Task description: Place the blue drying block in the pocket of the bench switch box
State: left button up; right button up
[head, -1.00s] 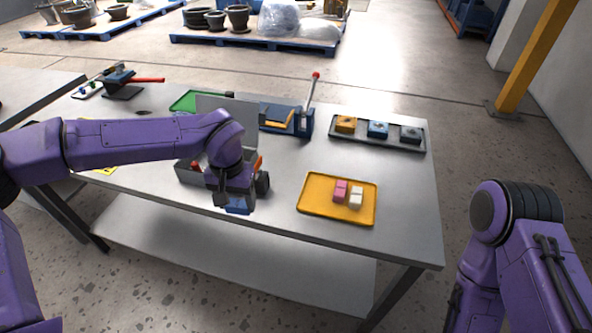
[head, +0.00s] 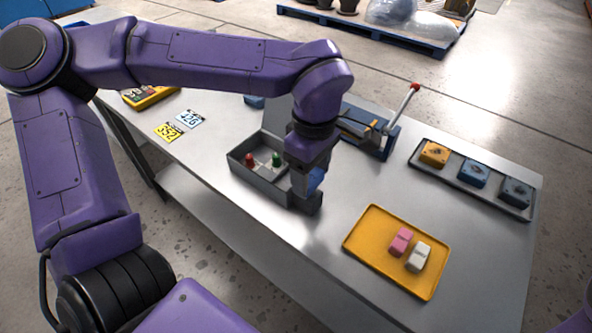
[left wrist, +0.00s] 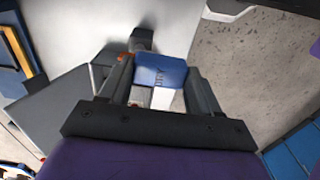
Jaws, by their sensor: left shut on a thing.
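The blue drying block (head: 316,181) is held between the fingers of my left gripper (head: 307,192). The bench switch box (head: 243,172) is an open grey box with a raised lid, holding a red button (head: 249,160) and a green button (head: 276,160). My left gripper is at the box's right end, pointing down. The pocket is hidden behind the gripper, and I cannot tell whether the block touches the box. My right gripper is out of view.
A yellow tray (head: 362,256) with a pink and a white block lies to the right. A dark tray (head: 490,196) with yellow, blue and dark blocks lies at the back right. A blue device (head: 374,140) with a red-tipped lever stands behind the box. Bare tabletop lies between them.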

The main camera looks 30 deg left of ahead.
pick_arm(q)
jog(key=w+a, duration=0.1)
jog(key=w+a+f+p, duration=0.1)
jog(key=a, duration=0.1)
jog(key=w+a+f, duration=0.1)
jog(key=a, duration=0.1)
jog(key=shift+w+f, duration=0.25)
jog(key=shift+w, duration=0.1)
jog(key=a+f, duration=0.1)
jog(key=w+f, duration=0.1)
jog(key=a+f, duration=0.1)
jog(key=f, duration=0.1)
jog(key=shift+w+a+f+p, duration=0.1)
jog(key=shift+w+a+p, duration=0.2)
jog(key=shift+w, duration=0.1)
jog(key=shift+w+a+f, duration=0.25)
jog(key=shift+a+f, duration=0.1)
jog(key=shift+f, duration=0.15)
jog(key=shift+w+a+f, duration=0.1)
jog(key=shift+a+f, duration=0.05)
jog(key=shift+f, duration=0.85)
jog(key=shift+w+a+f, duration=0.1)
jog(key=shift+a+f, duration=0.05)
jog(key=shift+f, duration=0.85)
jog(key=shift+f, duration=0.1)
jog(key=o, duration=1)
jog(key=shift+o, duration=0.2)
notch_tip(320, 180, up, 12)
